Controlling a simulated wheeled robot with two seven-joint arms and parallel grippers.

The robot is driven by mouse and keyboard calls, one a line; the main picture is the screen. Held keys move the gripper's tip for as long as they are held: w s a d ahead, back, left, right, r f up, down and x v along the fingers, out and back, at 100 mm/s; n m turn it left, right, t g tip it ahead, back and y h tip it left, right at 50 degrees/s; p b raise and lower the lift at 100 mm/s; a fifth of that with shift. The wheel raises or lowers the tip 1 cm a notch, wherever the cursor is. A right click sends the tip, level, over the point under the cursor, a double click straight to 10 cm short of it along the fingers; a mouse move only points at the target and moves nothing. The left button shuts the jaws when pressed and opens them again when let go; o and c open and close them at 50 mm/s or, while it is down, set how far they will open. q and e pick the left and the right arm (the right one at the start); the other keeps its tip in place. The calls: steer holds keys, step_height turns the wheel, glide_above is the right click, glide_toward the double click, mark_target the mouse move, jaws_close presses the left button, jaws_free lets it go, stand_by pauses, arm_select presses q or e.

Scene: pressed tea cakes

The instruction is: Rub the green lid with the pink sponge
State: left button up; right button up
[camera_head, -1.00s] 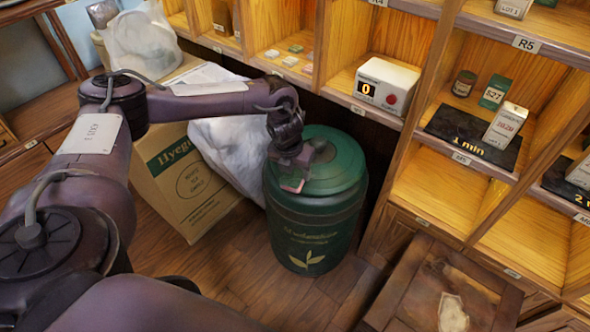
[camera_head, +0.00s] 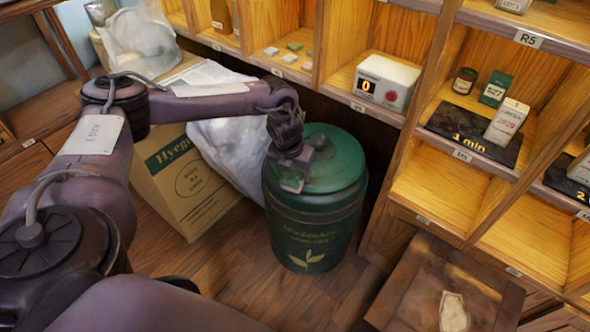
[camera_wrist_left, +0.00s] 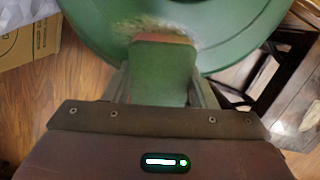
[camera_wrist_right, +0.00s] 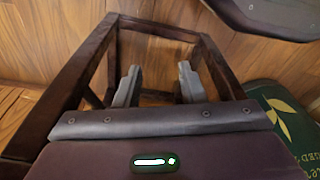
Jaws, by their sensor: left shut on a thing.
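The green lid (camera_head: 335,165) tops a dark green canister (camera_head: 312,232). My left gripper (camera_head: 292,178) is at the lid's near-left edge, shut on a small block-like sponge (camera_wrist_left: 160,72). In the left wrist view the sponge's face looks green, with a pink strip at its far end, which lies against or just over the lid (camera_wrist_left: 232,30). A pale, scuffed patch shows on the lid around that end. I cannot tell how firmly they touch. My right gripper (camera_wrist_right: 158,84) is open and empty, seen only in the right wrist view, above a dark wooden frame.
A cardboard box (camera_head: 190,190) and a white plastic bag (camera_head: 228,150) stand left of the canister. Several small coloured blocks (camera_head: 283,54) lie on a shelf behind. A wooden stool (camera_head: 420,290) is at the right. A box with a red button (camera_head: 385,82) sits on the shelf.

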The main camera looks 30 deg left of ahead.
arm_select(q)
steer(key=shift+f, duration=0.5)
steer(key=shift+w, duration=0.1)
